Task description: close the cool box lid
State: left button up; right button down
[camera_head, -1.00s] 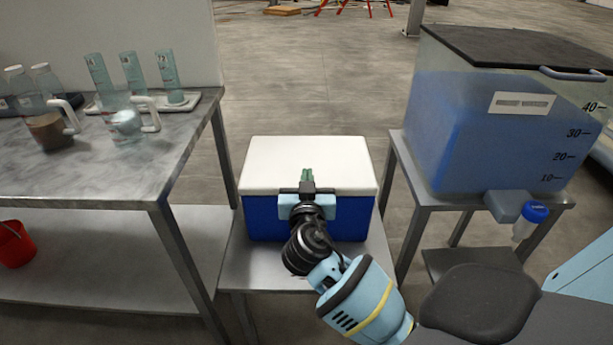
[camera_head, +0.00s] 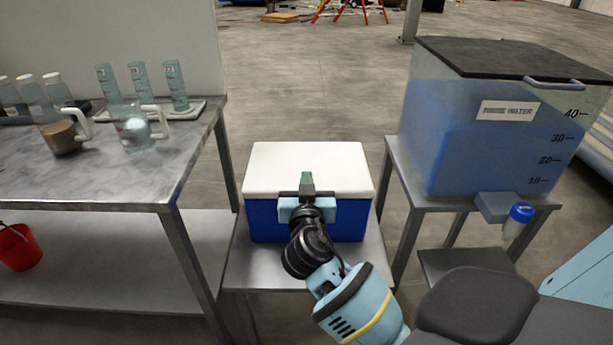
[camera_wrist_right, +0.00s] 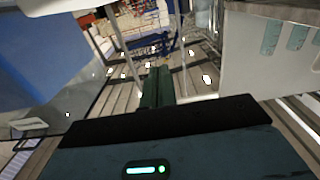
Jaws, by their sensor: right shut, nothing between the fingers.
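The cool box (camera_head: 262,222) has a blue body and a white lid (camera_head: 310,165). It stands on a low grey table between the bench and the water tank. The lid lies flat on top of the body and looks shut. My right gripper (camera_head: 307,179) is over the front part of the lid, its green fingers together with nothing between them. I cannot tell whether it touches the lid. In the right wrist view the shut fingers (camera_wrist_right: 157,86) point away over the floor. My left gripper is not in view.
A bench (camera_head: 120,185) at the left carries jugs, bottles and graduated cylinders. A large blue water tank (camera_head: 480,130) stands on a table at the right. A red bucket (camera_head: 17,248) sits on the bench's lower shelf. The floor behind the cool box is clear.

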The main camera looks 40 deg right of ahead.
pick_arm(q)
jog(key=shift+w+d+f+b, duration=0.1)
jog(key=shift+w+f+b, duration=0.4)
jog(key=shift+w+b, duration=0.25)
pick_arm(e)
jog(key=s+a+f, duration=0.3)
jog(key=s+f, duration=0.1)
jog(key=shift+s+a, duration=0.3)
jog(key=shift+s, duration=0.1)
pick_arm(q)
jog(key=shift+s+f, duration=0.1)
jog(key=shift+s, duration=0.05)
